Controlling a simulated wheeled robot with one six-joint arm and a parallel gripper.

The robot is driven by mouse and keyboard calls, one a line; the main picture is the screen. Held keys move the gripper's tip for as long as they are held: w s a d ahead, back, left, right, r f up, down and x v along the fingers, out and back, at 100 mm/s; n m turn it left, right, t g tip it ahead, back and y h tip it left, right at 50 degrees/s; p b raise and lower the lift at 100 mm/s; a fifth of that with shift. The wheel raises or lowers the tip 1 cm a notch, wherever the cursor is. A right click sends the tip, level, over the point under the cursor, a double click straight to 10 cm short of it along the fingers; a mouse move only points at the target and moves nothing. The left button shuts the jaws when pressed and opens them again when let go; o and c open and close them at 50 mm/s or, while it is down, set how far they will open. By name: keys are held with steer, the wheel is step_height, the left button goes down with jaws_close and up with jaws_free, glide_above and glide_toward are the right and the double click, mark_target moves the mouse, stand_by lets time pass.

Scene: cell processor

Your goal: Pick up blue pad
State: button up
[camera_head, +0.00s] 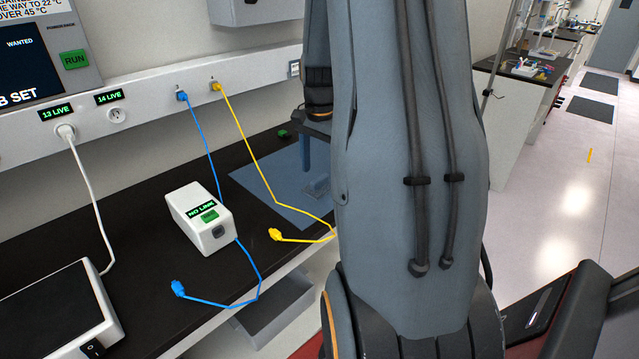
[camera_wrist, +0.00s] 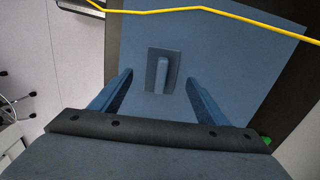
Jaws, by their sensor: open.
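The small blue pad (camera_wrist: 150,80) with a raised bar-shaped handle (camera_wrist: 163,72) lies on a larger blue mat (camera_wrist: 235,45) in the wrist view. In the head view, the pad (camera_head: 317,188) lies on the mat (camera_head: 262,183) at the bench's far right part, partly beside my arm. My gripper (camera_wrist: 159,78) is open, with one finger to each side of the pad in the wrist view and nothing between them. The fingers appear apart from the pad. In the head view, my arm hides most of the gripper.
A yellow cable (camera_head: 250,145) crosses the mat, its loose plug (camera_head: 276,234) near the bench front. A white box (camera_head: 200,217) reading NO LINK and a blue cable (camera_head: 206,142) stand left of the mat. A grey bin (camera_head: 275,308) is below the bench edge.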

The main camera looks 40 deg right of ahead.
mark_target(320, 178)
steer(key=shift+w+d+f+p, duration=0.1)
steer(key=shift+f+p, duration=0.5)
steer(key=shift+f, duration=1.2)
steer(key=c, duration=1.1)
step_height(320, 178, up, 10)
steer(key=b, duration=0.2)
steer(key=shift+b, duration=0.4)
steer(key=o, duration=0.4)
steer(key=c, duration=0.3)
steer(key=shift+c, duration=0.2)
